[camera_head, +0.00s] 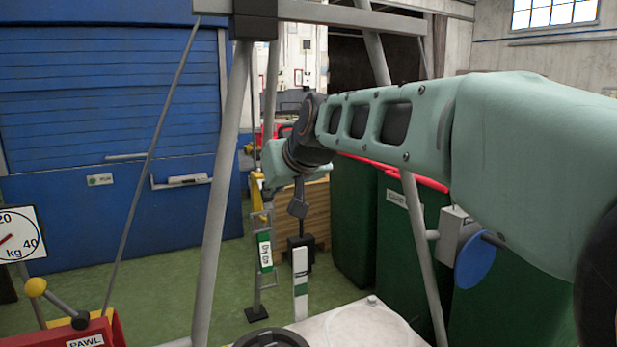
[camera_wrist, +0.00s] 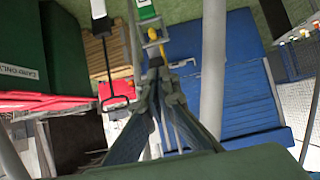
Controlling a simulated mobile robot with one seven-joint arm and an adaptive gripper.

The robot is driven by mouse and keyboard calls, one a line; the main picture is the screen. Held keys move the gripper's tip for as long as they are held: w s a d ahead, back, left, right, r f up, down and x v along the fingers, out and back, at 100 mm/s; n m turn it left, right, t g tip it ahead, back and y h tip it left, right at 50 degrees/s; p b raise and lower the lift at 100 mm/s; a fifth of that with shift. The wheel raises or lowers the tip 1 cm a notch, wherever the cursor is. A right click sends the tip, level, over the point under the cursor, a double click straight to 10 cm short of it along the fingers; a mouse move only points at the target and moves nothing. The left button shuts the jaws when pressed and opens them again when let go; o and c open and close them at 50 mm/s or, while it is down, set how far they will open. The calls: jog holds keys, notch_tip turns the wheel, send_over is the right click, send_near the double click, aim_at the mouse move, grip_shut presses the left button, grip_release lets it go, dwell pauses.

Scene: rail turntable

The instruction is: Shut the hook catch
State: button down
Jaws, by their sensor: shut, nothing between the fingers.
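The hook catch cannot be told apart with certainty. A slim grey post (camera_head: 263,222) with a yellow top and a green label stands near the middle of the head view. Its yellow part (camera_wrist: 155,45) lies just beyond my fingertips in the wrist view. My gripper (camera_wrist: 162,78) is shut and empty; whether it touches the post is unclear. In the head view its fingers are mostly hidden by my own wrist.
Slanting grey poles (camera_head: 222,200) frame the workspace on both sides. Green bins (camera_head: 352,225) with red edges stand behind my arm. A blue disc (camera_head: 475,262) sits at the right. A red box (camera_head: 85,335) marked PAWL and a dial (camera_head: 18,235) are at the left.

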jog(key=shift+f+b, duration=0.5)
jog(key=shift+f, duration=0.35)
jog(key=shift+w, duration=0.1)
jog(key=shift+r, duration=0.25)
jog(key=shift+r+p, duration=0.65)
jog(key=shift+p, duration=0.05)
